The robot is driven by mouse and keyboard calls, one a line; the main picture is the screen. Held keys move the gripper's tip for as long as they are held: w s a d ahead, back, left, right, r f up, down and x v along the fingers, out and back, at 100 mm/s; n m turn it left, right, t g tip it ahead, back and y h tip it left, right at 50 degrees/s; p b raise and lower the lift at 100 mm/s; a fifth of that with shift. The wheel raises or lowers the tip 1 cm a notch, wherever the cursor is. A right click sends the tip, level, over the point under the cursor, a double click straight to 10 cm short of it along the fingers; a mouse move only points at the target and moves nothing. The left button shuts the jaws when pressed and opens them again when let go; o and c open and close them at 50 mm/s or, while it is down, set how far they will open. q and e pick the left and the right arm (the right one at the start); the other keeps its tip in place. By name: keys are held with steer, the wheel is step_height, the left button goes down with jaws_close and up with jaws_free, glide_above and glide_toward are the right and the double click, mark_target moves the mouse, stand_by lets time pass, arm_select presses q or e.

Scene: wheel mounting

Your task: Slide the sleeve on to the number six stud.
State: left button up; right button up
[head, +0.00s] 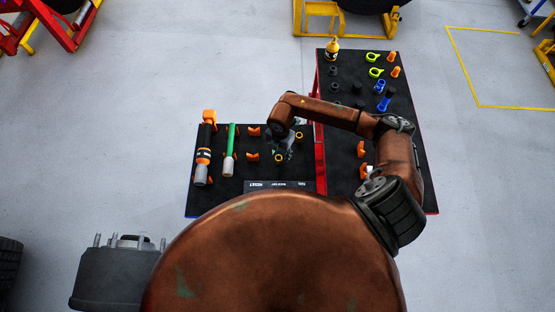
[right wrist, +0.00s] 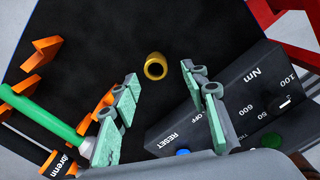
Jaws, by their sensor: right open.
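A gold sleeve (right wrist: 155,66) stands on the black mat in the right wrist view, its open end showing. Gold rings also show in the head view, one at the near side (head: 278,158) and one farther right (head: 298,135). My right gripper (head: 287,148) is over this part of the mat. In the right wrist view its fingers (right wrist: 160,88) are wide apart and empty, with the sleeve beyond the gap between the tips. The hub (head: 115,276) with upright studs (head: 97,240) is at the lower left. No stud numbers are readable. My left gripper is out of view.
A control box (right wrist: 235,105) with RESET lettering lies close beside the right finger. A green-shafted tool (head: 230,150) and an orange-black tool (head: 204,150) lie left of the gripper in orange holders. The right-hand mat (head: 345,130) holds several small parts and a yellow bottle (head: 332,49).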

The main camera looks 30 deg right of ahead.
mark_target(279, 158)
steer(key=shift+w+a+f, duration=0.1)
steer(key=shift+w+f, duration=0.05)
steer(key=shift+f, duration=1.25)
steer(key=shift+w+a+f, duration=0.1)
steer(key=shift+f, duration=1.25)
steer(key=shift+c, duration=0.6)
jaws_close()
